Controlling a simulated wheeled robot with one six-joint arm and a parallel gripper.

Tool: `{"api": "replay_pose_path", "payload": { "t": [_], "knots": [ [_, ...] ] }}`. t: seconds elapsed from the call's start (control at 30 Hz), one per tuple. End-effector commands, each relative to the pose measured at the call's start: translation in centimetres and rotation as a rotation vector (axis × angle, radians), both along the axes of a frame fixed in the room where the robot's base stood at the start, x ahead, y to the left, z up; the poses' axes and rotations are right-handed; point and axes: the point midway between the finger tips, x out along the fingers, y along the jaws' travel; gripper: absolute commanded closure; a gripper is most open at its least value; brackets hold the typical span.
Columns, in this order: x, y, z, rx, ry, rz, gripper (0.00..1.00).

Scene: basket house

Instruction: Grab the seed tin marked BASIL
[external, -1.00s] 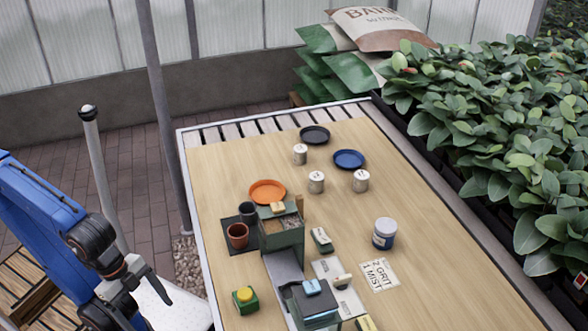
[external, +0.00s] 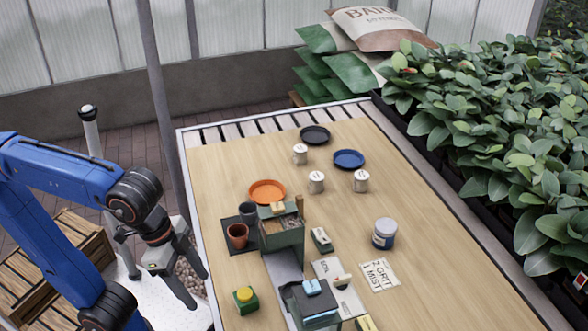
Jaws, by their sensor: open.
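Three small whitish tins stand upright on the wooden table: one at the back (external: 300,154), one in the middle (external: 316,182) and one to the right (external: 361,181). Each has dark lettering too small to read, so I cannot tell which is marked BASIL. My gripper (external: 198,290) is open and empty. It points down at the left, beside the table's left edge, well short of the tins.
An orange saucer (external: 267,192), a black saucer (external: 315,135) and a blue saucer (external: 349,159) lie near the tins. Dark and terracotta pots (external: 238,235), a green bin (external: 281,238) and a yellow-topped green box (external: 245,300) stand nearer. A metal post (external: 168,120) rises left of the table.

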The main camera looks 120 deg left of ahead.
Motion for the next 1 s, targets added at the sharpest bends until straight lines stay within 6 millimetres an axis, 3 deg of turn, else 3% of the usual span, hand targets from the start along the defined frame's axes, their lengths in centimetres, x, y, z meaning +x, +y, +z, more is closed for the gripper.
{"api": "replay_pose_path", "payload": {
  "t": [0.2,0.5,0.7,1.0],
  "knots": [
    [5.8,4.6,4.8,-0.031,0.030,0.151,0.40],
    [12.7,12.3,9.8,-0.074,0.067,0.358,0.40],
    [16.5,18.4,12.0,-0.102,0.088,0.496,0.40],
    [20.7,28.4,13.7,-0.146,0.121,0.702,0.40]
  ]
}}
